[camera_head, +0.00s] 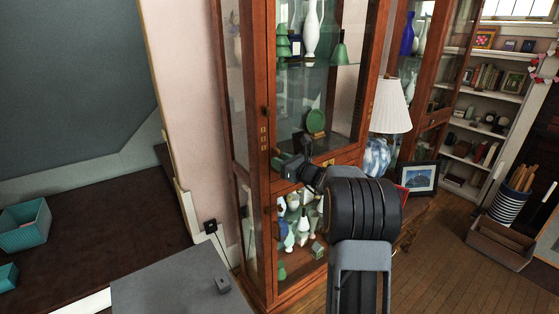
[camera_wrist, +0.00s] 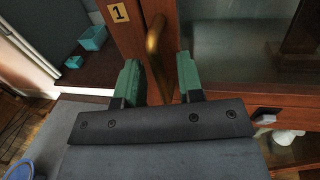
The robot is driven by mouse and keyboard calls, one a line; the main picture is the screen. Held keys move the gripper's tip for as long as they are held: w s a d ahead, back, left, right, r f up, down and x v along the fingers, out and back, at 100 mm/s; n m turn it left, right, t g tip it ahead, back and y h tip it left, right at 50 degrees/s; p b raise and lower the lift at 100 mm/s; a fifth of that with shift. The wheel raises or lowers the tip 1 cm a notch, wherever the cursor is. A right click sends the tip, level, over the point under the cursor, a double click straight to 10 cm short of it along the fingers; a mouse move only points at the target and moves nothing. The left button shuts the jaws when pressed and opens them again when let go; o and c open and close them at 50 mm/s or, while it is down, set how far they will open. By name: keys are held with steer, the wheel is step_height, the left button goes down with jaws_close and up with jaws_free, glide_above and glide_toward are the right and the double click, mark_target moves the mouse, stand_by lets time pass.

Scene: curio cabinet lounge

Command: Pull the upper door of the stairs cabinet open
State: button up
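The tall wooden cabinet (camera_head: 269,222) stands ahead with an upper and a lower glazed section. Its upper door (camera_head: 317,90) has a wood frame and glass and looks shut. In the wrist view a brass bar handle (camera_wrist: 153,42) stands on the wood frame, beside a plate marked "1" (camera_wrist: 118,13). My gripper (camera_wrist: 160,72) has green fingers spread apart, with the handle showing between them. I see no finger touching it. In the head view my gripper (camera_head: 284,159) is at the door's lower left corner, partly hidden by my wrist.
Vases and green ornaments stand behind the glass. A lamp (camera_head: 390,108) and a framed picture (camera_head: 420,178) are to the right, with another cabinet (camera_head: 432,100) behind. A bookcase (camera_head: 478,132) and a box (camera_head: 500,243) are farther right. Teal bins (camera_head: 25,226) lie left. Wooden floor shows at lower right.

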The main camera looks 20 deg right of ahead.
steer(key=shift+w+a, duration=0.15)
steer(key=shift+w, duration=0.25)
steer(key=shift+c, duration=0.4)
jaws_close()
